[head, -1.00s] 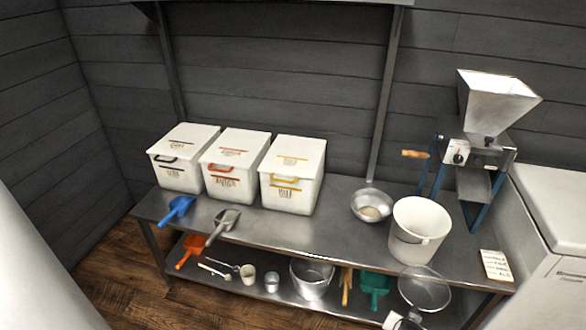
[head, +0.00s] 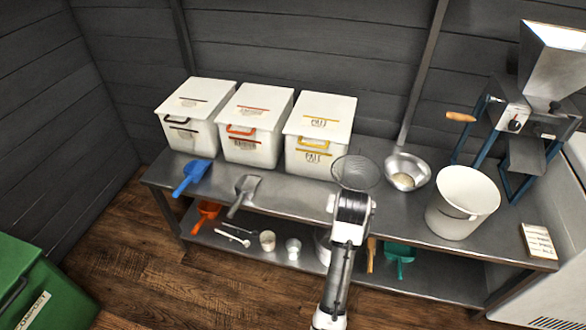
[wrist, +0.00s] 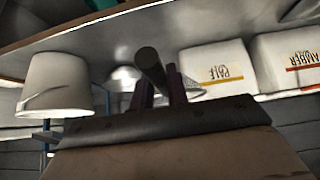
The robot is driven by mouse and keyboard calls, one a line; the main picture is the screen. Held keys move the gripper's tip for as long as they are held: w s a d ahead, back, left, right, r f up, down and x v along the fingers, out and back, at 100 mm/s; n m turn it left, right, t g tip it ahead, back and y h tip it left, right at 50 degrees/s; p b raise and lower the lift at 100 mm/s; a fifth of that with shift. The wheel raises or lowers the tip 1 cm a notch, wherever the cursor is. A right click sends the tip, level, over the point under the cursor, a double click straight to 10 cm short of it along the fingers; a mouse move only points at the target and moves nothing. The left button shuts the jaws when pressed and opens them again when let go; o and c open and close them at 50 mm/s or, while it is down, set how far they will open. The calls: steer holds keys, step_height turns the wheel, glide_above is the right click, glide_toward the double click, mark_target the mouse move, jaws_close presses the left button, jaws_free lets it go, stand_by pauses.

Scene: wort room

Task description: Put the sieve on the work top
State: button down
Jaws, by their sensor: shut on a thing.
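The sieve, a round wire mesh with a thin rim (head: 357,172), is in my gripper. My gripper (head: 354,195) is shut on its dark handle, which shows between the fingers (wrist: 158,88) in the wrist view (wrist: 150,66). In the head view the mesh appears over the back part of the grey metal work top (head: 290,208), between the PALE bin and the steel ladle. Whether it touches the top cannot be told. My arm hides part of the front edge and lower shelf.
White bins, including the PALE bin (head: 320,135), stand at the back left. The steel ladle (head: 407,172), white bucket (head: 462,203) and mill (head: 520,125) are to the right. A blue scoop (head: 192,177) and grey scoop (head: 243,193) lie left. Bare top lies between grey scoop and arm.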

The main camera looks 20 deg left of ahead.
step_height(320, 180, up, 7)
steer(key=w+a, duration=0.1)
step_height(320, 180, down, 20)
steer(key=shift+w+a+r, duration=0.15)
steer(key=shift+w+a, duration=0.05)
steer(key=shift+a, duration=0.05)
steer(key=c, duration=1.4)
jaws_free()
